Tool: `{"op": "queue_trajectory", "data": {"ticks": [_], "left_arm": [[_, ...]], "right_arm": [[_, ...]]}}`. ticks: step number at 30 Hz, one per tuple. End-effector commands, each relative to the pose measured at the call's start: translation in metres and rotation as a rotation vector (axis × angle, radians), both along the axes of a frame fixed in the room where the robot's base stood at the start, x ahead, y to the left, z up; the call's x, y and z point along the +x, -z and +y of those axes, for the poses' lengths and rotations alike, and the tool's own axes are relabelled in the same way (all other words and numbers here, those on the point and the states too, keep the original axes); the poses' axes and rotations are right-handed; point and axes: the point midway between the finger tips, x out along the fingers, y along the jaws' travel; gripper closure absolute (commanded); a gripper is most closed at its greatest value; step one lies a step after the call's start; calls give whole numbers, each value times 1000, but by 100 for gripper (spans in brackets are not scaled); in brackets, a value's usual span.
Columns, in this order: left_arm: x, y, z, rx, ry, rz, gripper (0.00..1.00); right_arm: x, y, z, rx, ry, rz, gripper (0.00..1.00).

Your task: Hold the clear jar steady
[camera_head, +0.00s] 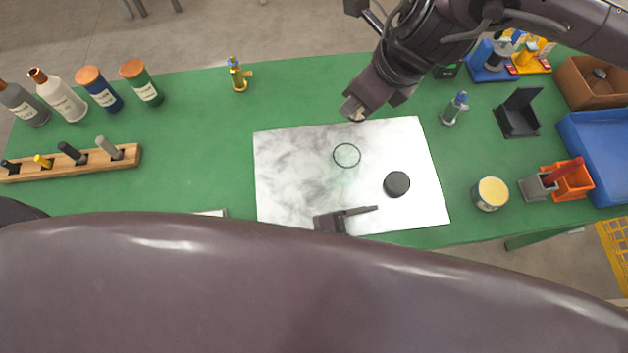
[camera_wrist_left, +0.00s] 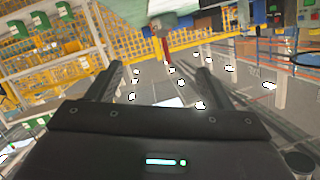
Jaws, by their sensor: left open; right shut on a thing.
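The clear jar (camera_head: 347,155) shows in the head view as a thin dark ring on the white mat (camera_head: 290,180). A round black lid (camera_head: 396,184) lies to its lower right on the mat. My left gripper (camera_head: 347,214) is low in the head view, below the jar and apart from it. Its two fingers are spread with nothing between them in the left wrist view (camera_wrist_left: 159,69). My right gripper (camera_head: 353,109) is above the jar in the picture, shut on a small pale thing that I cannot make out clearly. My left arm hides the front of the bench.
Several bottles (camera_head: 143,90) and a wooden rack (camera_head: 125,158) stand at the left of the green bench (camera_head: 200,130). A brass fitting (camera_head: 238,76) is at the back. A yellow-topped tin (camera_head: 490,193), an orange holder (camera_head: 572,182) and a blue bin (camera_head: 590,150) stand at the right.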

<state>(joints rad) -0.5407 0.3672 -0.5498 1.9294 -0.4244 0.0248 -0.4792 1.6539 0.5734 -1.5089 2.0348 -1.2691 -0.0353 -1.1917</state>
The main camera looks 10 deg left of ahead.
Motion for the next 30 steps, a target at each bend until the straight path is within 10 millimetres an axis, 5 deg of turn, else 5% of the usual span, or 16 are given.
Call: {"op": "queue_trajectory", "data": {"ticks": [1,6,16,30], "left_arm": [[26,-14,9,-19,-48,-45,26],[86,-52,35,-76,-169,-155,26],[153,-116,76,-164,-321,-318,26],[80,-38,117,-380,-517,60,26]], "right_arm": [[0,0,0,0,0,0,89],[0,0,0,0,0,0,89],[0,0,0,0,0,0,89],[0,0,0,0,0,0,89]]}}
